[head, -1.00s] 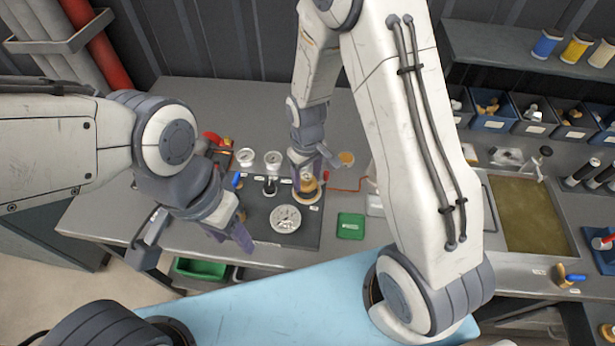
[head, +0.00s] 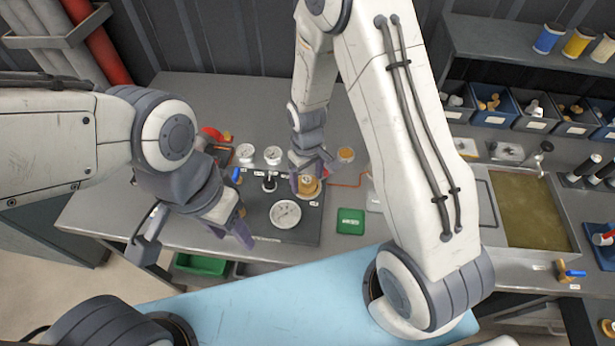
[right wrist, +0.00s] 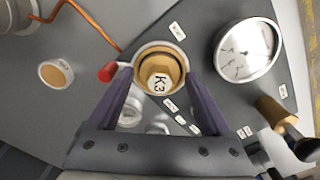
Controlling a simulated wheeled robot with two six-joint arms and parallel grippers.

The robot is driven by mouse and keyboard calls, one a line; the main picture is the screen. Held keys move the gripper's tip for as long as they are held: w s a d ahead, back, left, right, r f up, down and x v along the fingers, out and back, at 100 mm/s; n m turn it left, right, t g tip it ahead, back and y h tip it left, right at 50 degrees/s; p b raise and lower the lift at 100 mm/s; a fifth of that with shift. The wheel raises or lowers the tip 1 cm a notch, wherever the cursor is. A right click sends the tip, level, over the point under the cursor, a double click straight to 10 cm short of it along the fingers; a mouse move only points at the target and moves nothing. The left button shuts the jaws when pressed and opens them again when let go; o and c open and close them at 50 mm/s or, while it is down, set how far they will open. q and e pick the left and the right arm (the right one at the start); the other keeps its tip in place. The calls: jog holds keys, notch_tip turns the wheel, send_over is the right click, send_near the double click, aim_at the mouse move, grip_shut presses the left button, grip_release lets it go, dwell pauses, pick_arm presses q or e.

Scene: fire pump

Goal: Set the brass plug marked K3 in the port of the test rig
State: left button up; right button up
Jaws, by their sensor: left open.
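The brass plug (right wrist: 158,82), marked K3 on its hex head, stands upright at the port (right wrist: 163,47) of the test rig (right wrist: 215,100) in the right wrist view. A brass ring and a pale collar show around its base. How deep it sits is unclear. My right gripper (right wrist: 160,72) has one finger on each side of the plug and appears shut on its wider part; the contact is partly hidden. In the head view the right gripper (head: 309,178) is over the plug (head: 306,181). My left gripper (head: 195,242) is open and empty, left of the large gauge.
A large gauge (head: 285,213) lies close to the port, with small gauges (head: 272,155) behind. A red knob (right wrist: 107,71) is beside my right gripper's left fingertip. A brass-topped round part (head: 346,155) and a green tray (head: 350,221) stand to the right. Bins (head: 492,107) stand farther right.

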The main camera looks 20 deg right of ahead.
aim_at(307, 180)
jog(key=shift+r, duration=0.1)
jog(key=shift+r, duration=0.3)
notch_tip(307, 180, up, 12)
jog(key=b, duration=0.2)
jog(key=s+a+r+n, duration=0.1)
jog(key=s+a+r, duration=0.2)
jog(key=s, duration=0.7)
jog(key=s+a+r+n+y, duration=0.1)
jog(key=s+a+r, duration=0.3)
jog(key=s, duration=0.6)
jog(key=shift+s+a+r+n, duration=0.15)
jog(key=shift+s+a+n, duration=0.25)
jog(key=shift+f, duration=0.45)
